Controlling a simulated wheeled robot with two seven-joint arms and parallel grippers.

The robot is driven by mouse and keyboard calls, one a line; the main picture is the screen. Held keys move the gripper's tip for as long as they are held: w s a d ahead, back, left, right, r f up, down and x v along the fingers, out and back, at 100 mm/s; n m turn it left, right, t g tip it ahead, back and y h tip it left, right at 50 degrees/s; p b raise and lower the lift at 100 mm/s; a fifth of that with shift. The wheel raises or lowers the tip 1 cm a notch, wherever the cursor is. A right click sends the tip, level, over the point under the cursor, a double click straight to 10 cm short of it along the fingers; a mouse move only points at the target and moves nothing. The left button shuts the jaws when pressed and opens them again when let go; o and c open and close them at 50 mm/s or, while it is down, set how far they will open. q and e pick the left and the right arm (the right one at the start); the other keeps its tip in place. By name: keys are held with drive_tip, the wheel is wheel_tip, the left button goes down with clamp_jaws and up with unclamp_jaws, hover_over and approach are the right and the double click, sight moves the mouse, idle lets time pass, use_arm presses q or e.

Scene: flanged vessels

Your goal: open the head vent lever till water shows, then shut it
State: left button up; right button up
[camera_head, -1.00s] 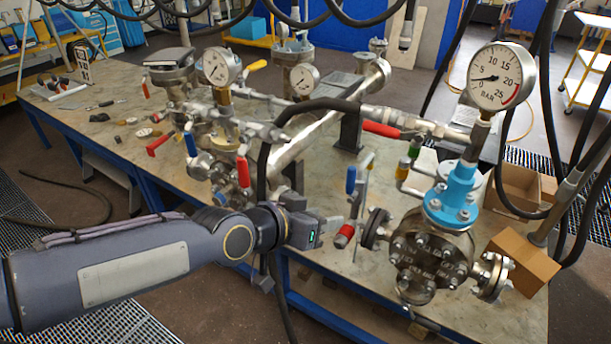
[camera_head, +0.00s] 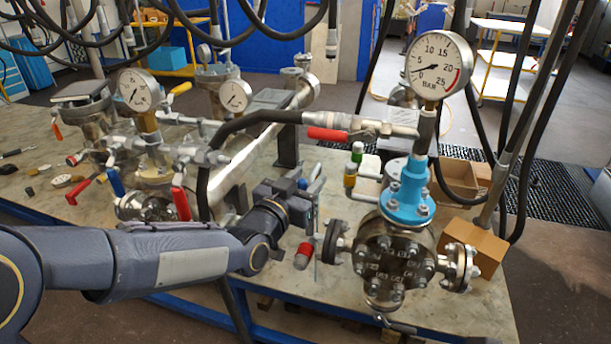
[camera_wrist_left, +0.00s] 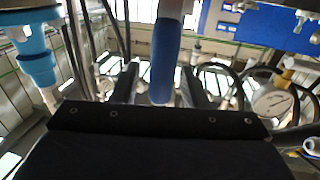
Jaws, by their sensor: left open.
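A flanged metal vessel (camera_head: 385,262) with a blue collar (camera_head: 407,193) stands at the right of the bench. A pressure gauge (camera_head: 439,65) rises above it, its needle in the low part of the scale. A lever with a blue grip (camera_wrist_left: 165,55) stands upright between the fingers of my left gripper (camera_wrist_left: 160,88) in the wrist view. I cannot tell whether the fingers touch it. In the head view my left gripper (camera_head: 305,200) is left of the vessel and mostly hides that grip. The gripper is open. No water is visible.
A red-handled valve (camera_head: 327,134) sits on the pipe to the gauge. A red-tipped fitting (camera_head: 303,256) is just below my gripper. More gauges, pipes and levers (camera_head: 150,140) crowd the left bench. A cardboard box (camera_head: 474,247) stands at the right. Black hoses hang overhead.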

use_arm(q)
drive_tip(key=shift+w+d, duration=0.1)
drive_tip(key=shift+w, duration=0.15)
clamp_jaws()
